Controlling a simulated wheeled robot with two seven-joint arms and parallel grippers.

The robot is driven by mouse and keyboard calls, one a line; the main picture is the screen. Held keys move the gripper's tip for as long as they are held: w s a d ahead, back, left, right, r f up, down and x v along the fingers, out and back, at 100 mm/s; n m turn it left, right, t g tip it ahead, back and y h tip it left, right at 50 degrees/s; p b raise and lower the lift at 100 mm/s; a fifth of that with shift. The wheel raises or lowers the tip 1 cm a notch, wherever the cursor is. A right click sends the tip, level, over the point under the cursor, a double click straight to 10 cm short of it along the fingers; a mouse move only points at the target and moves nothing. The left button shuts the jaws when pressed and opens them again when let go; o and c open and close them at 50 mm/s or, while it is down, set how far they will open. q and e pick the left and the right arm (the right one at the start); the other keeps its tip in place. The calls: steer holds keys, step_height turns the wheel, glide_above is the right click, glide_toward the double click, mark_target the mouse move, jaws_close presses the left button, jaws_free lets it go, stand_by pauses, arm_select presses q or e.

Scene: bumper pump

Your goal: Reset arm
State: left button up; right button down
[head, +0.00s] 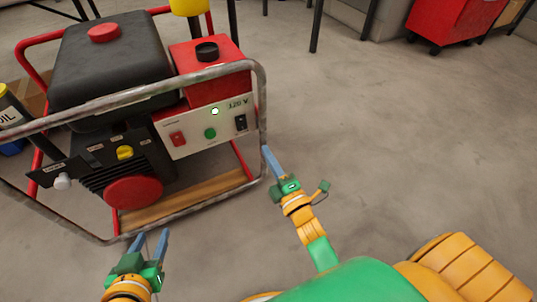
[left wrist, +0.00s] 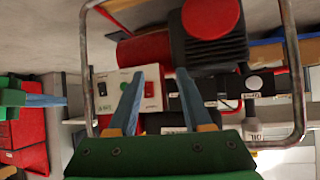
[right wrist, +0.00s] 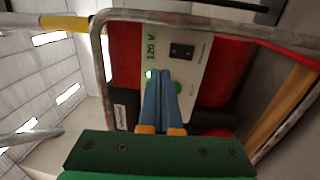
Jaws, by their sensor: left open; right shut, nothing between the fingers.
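My left gripper (head: 150,246) is at the bottom left of the head view, in front of the generator's lower frame bar. Its blue fingers are apart and empty in the left wrist view (left wrist: 160,100). My right gripper (head: 268,158) is near the right end of the generator frame. Its fingers are together with nothing between them in the right wrist view (right wrist: 161,98). The generator (head: 110,70) has a black tank, a red cap, a metal tube frame and a white control panel (head: 207,128) with a red switch, a green button and a lit green light.
A yellow-and-black oil container (head: 12,108) stands at the left edge. A red wheeled cabinet (head: 452,22) is at the back right. The grey floor (head: 410,130) to the right of the generator is clear. The frame bars run close to both grippers.

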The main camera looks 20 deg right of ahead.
steer(key=s+d+f+m+g+h+p, duration=0.2)
steer(key=s+f+m+g+p, duration=0.1)
steer(key=f+m+g, duration=0.35)
arm_select(q)
steer(key=s+a+f+g+y+p, duration=0.25)
steer(key=s+f+g, duration=0.55)
steer(key=s+f, duration=0.4)
arm_select(e)
steer(key=s+a+f+m+g+y, duration=0.1)
steer(key=s+a+f+m+g, duration=0.1)
steer(key=s+f+m+g, duration=0.45)
steer(key=s+a+f+m+g+y, duration=0.1)
steer(key=s+m+g, duration=0.2)
steer(key=s, duration=0.7)
arm_select(q)
steer(key=s+a+r+g+p, duration=0.1)
steer(key=s+r+p, duration=0.6)
steer(key=p, duration=1.1)
steer(key=s+a+r+g+p, duration=0.1)
steer(key=s+r+p, duration=0.5)
steer(key=r+p, duration=0.6)
steer(key=a+p, duration=0.1)
steer(key=p, duration=0.6)
steer(key=shift+s+a, duration=0.15)
steer(key=shift+s, duration=0.2)
arm_select(e)
steer(key=s+d+r+g, duration=0.2)
steer(key=s+r, duration=1.4)
steer(key=r, duration=0.4)
steer(key=shift+r+h, duration=0.3)
